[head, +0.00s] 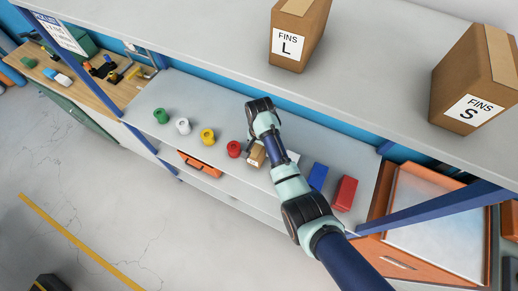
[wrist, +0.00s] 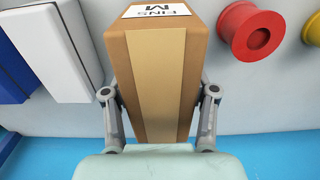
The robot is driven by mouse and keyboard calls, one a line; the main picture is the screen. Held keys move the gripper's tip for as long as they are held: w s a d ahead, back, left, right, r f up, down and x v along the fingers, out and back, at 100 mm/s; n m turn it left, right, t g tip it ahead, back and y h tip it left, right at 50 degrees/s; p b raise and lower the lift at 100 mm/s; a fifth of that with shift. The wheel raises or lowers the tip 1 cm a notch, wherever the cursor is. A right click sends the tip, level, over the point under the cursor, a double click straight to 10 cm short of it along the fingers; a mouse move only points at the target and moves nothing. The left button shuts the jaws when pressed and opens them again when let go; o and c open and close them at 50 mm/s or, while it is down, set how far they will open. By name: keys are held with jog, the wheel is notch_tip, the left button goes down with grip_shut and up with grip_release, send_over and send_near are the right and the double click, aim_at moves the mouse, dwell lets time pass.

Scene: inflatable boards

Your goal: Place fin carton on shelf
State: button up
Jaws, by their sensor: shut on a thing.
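A brown fin carton with tan tape and a white "FINS M" label (wrist: 158,75) stands between the two fingers of my gripper (wrist: 158,95). The fingers are shut on its sides. In the head view the carton (head: 257,156) shows partly beside my arm, over the lower grey shelf (head: 225,125); my arm hides the fingertips. I cannot tell whether the carton touches that shelf. On the upper grey shelf (head: 370,60) stand a carton marked "FINS L" (head: 290,55) and a carton marked "FINS S" (head: 468,85), with a bare gap between them.
Green (head: 160,116), white (head: 183,126), yellow (head: 207,136) and red (head: 234,149) spools stand left of my gripper. A white box (wrist: 50,45), a blue box (head: 317,177) and a red box (head: 344,193) are on its other side. The upper shelf's front edge overhangs behind my arm.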

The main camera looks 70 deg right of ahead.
jog(key=shift+f, duration=0.95)
jog(key=shift+f, duration=0.1)
jog(key=o, duration=1.5)
notch_tip(320, 180, up, 12)
jog(key=shift+r+p, duration=0.1)
jog(key=shift+p, duration=0.35)
